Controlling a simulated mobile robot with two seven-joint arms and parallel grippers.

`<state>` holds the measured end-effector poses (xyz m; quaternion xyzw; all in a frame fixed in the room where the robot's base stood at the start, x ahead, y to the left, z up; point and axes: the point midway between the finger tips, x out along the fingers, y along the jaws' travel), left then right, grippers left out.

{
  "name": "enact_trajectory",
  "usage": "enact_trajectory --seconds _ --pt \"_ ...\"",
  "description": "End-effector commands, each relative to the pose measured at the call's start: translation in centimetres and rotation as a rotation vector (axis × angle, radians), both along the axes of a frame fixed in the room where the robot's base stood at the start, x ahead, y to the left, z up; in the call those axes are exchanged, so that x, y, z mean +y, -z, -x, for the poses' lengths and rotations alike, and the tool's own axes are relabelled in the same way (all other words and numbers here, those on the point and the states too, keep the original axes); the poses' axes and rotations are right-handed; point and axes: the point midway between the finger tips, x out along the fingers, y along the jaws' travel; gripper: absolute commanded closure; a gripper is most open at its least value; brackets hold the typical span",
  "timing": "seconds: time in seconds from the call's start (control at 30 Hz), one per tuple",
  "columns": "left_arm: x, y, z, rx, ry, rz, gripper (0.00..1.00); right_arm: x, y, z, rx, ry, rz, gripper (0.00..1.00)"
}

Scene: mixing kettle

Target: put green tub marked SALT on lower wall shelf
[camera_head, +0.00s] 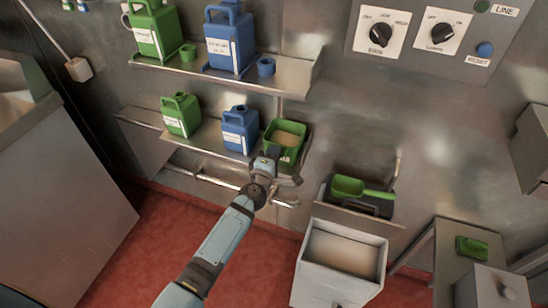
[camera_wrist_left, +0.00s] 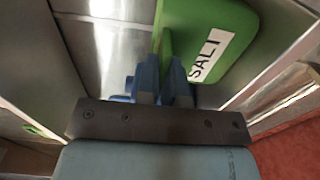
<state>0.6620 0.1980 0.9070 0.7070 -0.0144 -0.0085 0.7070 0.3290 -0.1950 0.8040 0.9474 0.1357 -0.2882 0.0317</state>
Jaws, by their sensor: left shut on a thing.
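The green tub marked SALT (camera_head: 288,137), filled with a pale grainy stuff, is at the right end of the lower wall shelf (camera_head: 205,138), beside a blue jug. Its white SALT label shows in the left wrist view (camera_wrist_left: 210,52). My left gripper (camera_head: 273,156) is shut on the tub's near wall; its fingers (camera_wrist_left: 165,82) show at the tub's edge in the wrist view. The tub looks upright. I cannot tell whether its base touches the shelf, as the gripper hides part of it. My right gripper is not in view.
On the lower shelf stand a green jug (camera_head: 181,115) and a blue jug (camera_head: 240,129). The upper shelf (camera_head: 285,72) with larger jugs hangs above. A rail (camera_head: 215,181) runs below. A green scoop (camera_head: 362,188) and a white bin (camera_head: 340,252) are at right.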

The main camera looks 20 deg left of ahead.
Motion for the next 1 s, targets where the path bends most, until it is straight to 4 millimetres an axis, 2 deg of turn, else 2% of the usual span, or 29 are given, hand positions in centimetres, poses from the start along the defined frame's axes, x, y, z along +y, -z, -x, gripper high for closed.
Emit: enact_trajectory --seconds 0.27,0.3,0.4,0.73,0.87,1.0 --pt "0.0 0.1 -0.1 -0.003 0.0 0.001 1.0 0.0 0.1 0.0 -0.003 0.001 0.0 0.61" --pt "0.0 0.2 0.0 0.001 0.0 0.001 0.85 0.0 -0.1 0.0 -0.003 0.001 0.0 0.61" --pt "0.0 0.2 0.0 0.001 0.0 0.0 0.67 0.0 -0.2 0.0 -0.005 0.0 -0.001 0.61" --pt "0.0 -0.4 0.0 0.0 0.0 0.0 0.67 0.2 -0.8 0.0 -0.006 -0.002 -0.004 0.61" --pt "0.1 0.0 1.8 0.002 0.0 0.001 0.67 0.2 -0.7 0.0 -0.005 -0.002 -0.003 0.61" --pt "0.2 0.1 4.9 0.003 0.0 0.001 0.67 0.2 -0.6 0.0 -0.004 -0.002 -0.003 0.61"
